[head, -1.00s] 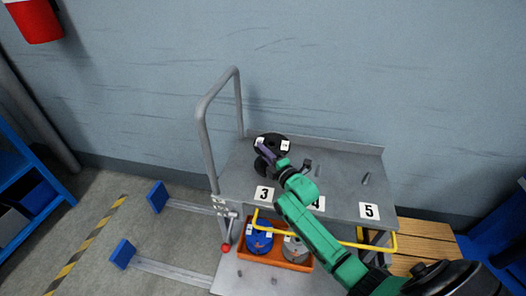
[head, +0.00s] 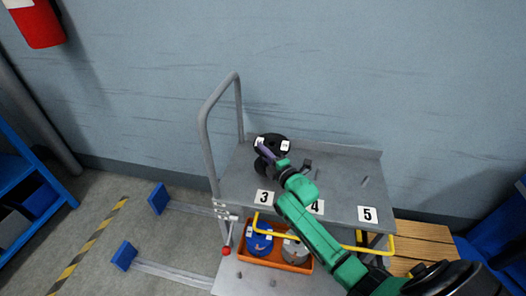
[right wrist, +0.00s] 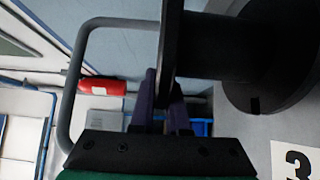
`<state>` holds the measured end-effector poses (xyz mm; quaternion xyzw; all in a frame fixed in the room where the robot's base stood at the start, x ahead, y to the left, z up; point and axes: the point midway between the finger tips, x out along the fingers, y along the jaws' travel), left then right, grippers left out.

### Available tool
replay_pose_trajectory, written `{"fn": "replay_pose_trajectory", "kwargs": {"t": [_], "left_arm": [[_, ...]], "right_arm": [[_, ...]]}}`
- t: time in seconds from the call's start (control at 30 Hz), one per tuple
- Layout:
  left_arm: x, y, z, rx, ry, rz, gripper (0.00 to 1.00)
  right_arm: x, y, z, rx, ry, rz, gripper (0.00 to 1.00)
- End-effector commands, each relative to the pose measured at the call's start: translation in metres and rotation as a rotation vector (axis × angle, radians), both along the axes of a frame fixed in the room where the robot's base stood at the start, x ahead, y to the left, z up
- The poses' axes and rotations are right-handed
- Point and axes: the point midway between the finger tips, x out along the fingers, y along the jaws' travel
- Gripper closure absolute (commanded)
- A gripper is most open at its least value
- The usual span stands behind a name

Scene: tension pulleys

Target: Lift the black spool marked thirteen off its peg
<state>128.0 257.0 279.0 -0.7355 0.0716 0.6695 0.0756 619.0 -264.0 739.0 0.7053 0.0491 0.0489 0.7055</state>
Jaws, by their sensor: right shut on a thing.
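The black spool (head: 272,138) is at the back left of the cart's upper shelf, behind the label 3. White tags show on it in the head view, but their number is too small to read. My right gripper (head: 264,153) reaches it from the front. In the right wrist view, the purple fingers (right wrist: 162,108) are shut on the spool's near black flange (right wrist: 172,45). The hub (right wrist: 218,48) and the far flange (right wrist: 275,60) extend to the right. The peg under the spool is hidden, and I cannot tell whether the spool is raised. My left gripper is not in view.
The grey upper shelf (head: 340,163) has small bare pegs near labels 4 and 5 (head: 367,214). A grey handle (head: 204,130) rises at its left. Below, an orange bin (head: 290,265) holds a blue spool (head: 259,241) and a grey one (head: 294,251). A wall stands behind.

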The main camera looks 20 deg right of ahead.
Motion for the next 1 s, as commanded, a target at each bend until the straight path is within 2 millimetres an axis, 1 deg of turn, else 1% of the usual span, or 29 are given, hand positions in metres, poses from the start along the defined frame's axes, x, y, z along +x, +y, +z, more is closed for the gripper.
{"fn": "replay_pose_trajectory", "kwargs": {"t": [0.47,1.0], "left_arm": [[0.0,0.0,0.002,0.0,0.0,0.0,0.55],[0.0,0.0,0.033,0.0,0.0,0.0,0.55]], "right_arm": [[0.0,0.0,0.002,-0.001,-0.002,0.0,1.0],[0.0,0.0,0.036,-0.001,-0.002,0.0,1.0]]}}
